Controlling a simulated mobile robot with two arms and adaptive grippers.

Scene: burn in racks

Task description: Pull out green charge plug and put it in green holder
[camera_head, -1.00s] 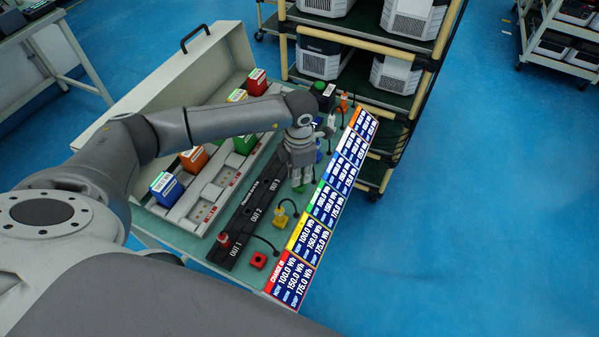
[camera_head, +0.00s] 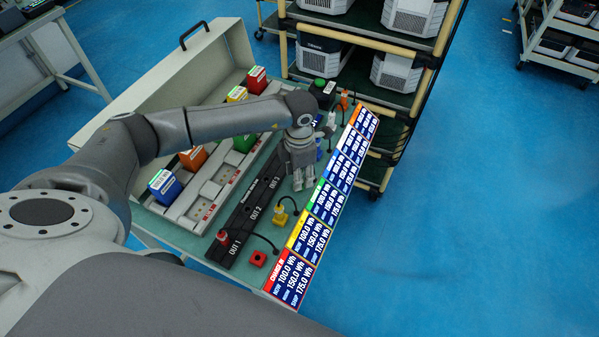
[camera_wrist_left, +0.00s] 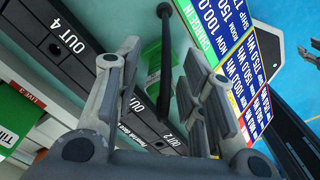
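My left gripper (camera_head: 303,181) is over the near side of the black output strip (camera_head: 247,216), around the OUT 3 area. In the left wrist view its two fingers (camera_wrist_left: 160,65) stand apart, with a black cable (camera_wrist_left: 166,50) visible between them. No plug is seen in its grasp.
A yellow plug and holder (camera_head: 280,217) and a red plug (camera_head: 222,237) with its red holder (camera_head: 257,258) lie nearby. A slanted label panel (camera_head: 325,203) borders the bench. Several coloured batteries stand in the charger (camera_head: 205,190). A shelf rack (camera_head: 405,102) stands behind.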

